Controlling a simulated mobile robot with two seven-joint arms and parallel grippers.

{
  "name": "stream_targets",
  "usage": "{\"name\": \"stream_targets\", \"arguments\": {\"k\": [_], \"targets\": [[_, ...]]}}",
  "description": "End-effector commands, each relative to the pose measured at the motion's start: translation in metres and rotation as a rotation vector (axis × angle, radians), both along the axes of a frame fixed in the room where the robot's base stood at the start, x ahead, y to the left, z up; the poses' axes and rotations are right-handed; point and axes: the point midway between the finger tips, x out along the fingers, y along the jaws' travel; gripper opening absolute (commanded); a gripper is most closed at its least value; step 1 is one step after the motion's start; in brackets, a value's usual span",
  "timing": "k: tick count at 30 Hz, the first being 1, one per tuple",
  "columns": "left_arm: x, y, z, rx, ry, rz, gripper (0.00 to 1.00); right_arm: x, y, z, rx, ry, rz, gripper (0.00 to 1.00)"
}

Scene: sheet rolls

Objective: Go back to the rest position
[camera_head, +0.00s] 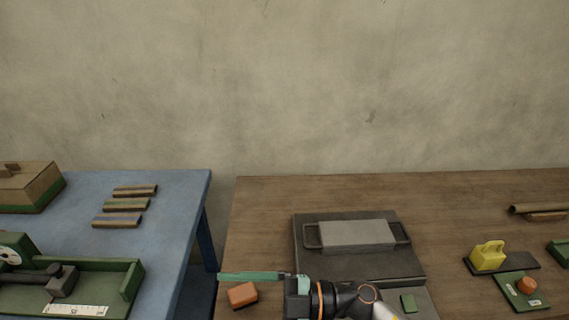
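One arm, which I take to be my right, comes in at the bottom centre and reaches left. Its black gripper (296,285) is over the front of the brown table. A long flat teal strip (250,276) extends left from it, above an orange block. I cannot tell whether the strip is a finger or a held thing, nor whether the gripper is open or shut. My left gripper is not in view.
The brown wooden table (265,215) bears an orange block (242,294), a dark plate with a grey handled slab (356,235), and a yellow weight-like block (488,256). The blue table (175,225) at left bears several short rolls (127,205), a box (28,187) and a green tray device (115,278). A gap separates the tables.

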Motion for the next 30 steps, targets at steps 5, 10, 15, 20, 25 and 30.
{"name": "stream_targets", "arguments": {"k": [5, 10, 15, 20, 25, 30], "targets": [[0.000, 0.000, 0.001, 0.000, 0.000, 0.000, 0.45, 0.043, -0.042, 0.002, 0.290, 0.215, -0.436, 0.80], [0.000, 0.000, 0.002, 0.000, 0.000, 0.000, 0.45, 0.067, -0.118, -0.065, 0.330, 0.483, -0.889, 0.80], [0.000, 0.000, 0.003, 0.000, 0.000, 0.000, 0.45, 0.033, -0.190, -0.167, 0.178, 0.787, -1.244, 0.80], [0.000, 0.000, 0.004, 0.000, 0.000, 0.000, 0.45, -0.027, -0.229, -0.238, -0.004, 1.026, -1.411, 0.80], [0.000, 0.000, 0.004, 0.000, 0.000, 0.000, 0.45, -0.072, -0.246, -0.272, -0.126, 1.171, -1.467, 0.80], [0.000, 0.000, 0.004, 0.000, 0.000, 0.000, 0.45, -0.084, -0.249, -0.279, -0.157, 1.204, -1.475, 0.80]]}}
